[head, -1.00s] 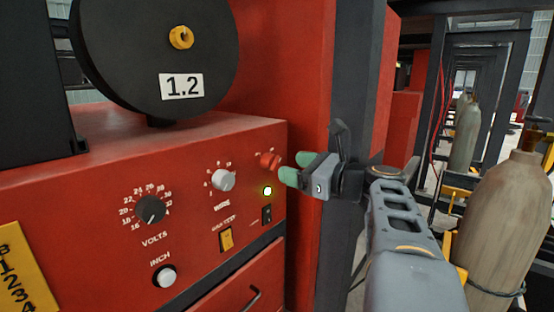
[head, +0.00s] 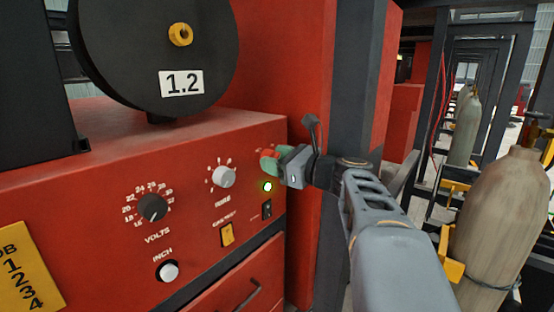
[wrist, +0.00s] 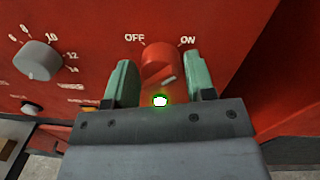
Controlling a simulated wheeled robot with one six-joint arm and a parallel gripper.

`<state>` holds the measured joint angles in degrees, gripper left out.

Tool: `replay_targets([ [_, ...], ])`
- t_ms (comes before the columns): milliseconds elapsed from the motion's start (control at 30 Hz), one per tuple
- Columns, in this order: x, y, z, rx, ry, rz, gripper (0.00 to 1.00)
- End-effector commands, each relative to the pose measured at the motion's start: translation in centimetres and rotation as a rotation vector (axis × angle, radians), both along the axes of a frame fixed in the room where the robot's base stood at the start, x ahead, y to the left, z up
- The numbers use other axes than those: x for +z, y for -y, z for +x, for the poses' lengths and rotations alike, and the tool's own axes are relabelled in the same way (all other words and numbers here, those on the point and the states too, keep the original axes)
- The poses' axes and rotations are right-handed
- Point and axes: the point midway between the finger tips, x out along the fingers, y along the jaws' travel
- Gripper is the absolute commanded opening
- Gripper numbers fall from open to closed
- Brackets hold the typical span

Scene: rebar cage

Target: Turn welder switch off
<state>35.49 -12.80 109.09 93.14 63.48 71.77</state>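The welder (head: 100,150) is a red box with a front control panel. Its switch is a red rotary knob (wrist: 160,62) between the printed words OFF and ON in the wrist view. A light mark on the knob's face is seen, but which label it is set to I cannot tell. My gripper (wrist: 157,80) has green fingertips standing on either side of the knob, with a gap visible on both sides, so it is open around it. In the head view the gripper (head: 270,161) covers most of the knob. A lamp (wrist: 160,101) below the knob glows green-white.
A gas cylinder (head: 500,215) stands at right. A dark post rises beside the welder.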

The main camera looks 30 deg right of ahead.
Motion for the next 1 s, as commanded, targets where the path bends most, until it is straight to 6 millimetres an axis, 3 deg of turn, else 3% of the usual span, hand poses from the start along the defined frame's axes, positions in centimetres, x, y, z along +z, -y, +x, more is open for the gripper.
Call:
replay_targets([
  [333, 0.03, 0.01, -0.02, 0.0, 0.0, 0.0, 0.18],
  [667, -0.24, 0.0, -0.03, -0.001, 0.031, -0.066, 0.18],
  [1000, -0.47, -0.08, -0.06, -0.001, 0.149, -0.322, 0.18],
])
